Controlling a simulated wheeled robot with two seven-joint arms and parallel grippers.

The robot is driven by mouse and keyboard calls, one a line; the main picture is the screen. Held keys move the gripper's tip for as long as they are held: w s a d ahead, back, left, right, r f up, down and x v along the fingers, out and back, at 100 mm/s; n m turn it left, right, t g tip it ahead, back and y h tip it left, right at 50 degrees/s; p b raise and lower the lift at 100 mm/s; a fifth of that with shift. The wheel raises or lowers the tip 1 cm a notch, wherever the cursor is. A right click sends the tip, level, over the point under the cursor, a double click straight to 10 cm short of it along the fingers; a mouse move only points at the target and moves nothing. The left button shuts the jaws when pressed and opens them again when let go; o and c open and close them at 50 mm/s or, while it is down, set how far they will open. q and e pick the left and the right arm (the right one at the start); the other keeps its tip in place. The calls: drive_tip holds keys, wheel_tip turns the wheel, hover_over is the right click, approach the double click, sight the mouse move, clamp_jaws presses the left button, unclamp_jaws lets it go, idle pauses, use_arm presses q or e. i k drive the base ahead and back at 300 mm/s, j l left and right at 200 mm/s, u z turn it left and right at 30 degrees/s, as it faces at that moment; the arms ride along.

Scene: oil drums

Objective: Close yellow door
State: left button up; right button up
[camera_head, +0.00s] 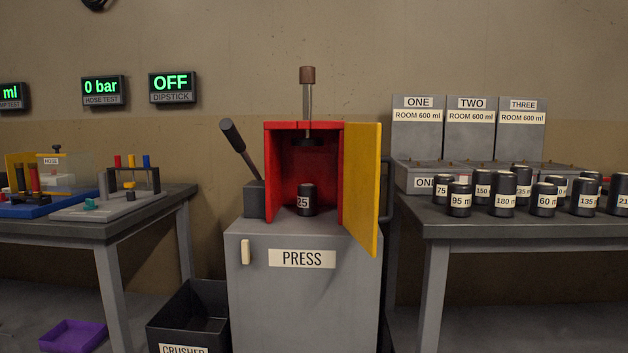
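The yellow door (362,190) is on the right side of the red press box (283,124). It stands wide open, swung out toward me, and the front of the box is uncovered. Inside the box a small black drum (306,199) with a partly readable label stands upright on the floor, below the dark press plate (308,142). The box sits on a grey cabinet (303,308) labelled PRESS. Neither of my grippers shows in the head view.
A black-handled lever (238,144) leans at the box's left. A black crusher bin (190,311) stands left of the cabinet. A right table (500,228) holds several labelled black drums; a left table (100,229) holds tools. A purple tray (72,337) lies low at left.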

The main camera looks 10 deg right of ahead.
sight(362, 159)
drive_tip(key=i+l+u, duration=0.2)
drive_tip(key=l, duration=0.3)
drive_tip(key=i+l+u, duration=0.1)
drive_tip(key=l+u, duration=0.15)
drive_tip(key=l, duration=0.25)
drive_tip(key=i+l+u, duration=0.2)
drive_tip(key=l, duration=0.35)
drive_tip(key=k+j, duration=0.05)
drive_tip(key=k, duration=0.05)
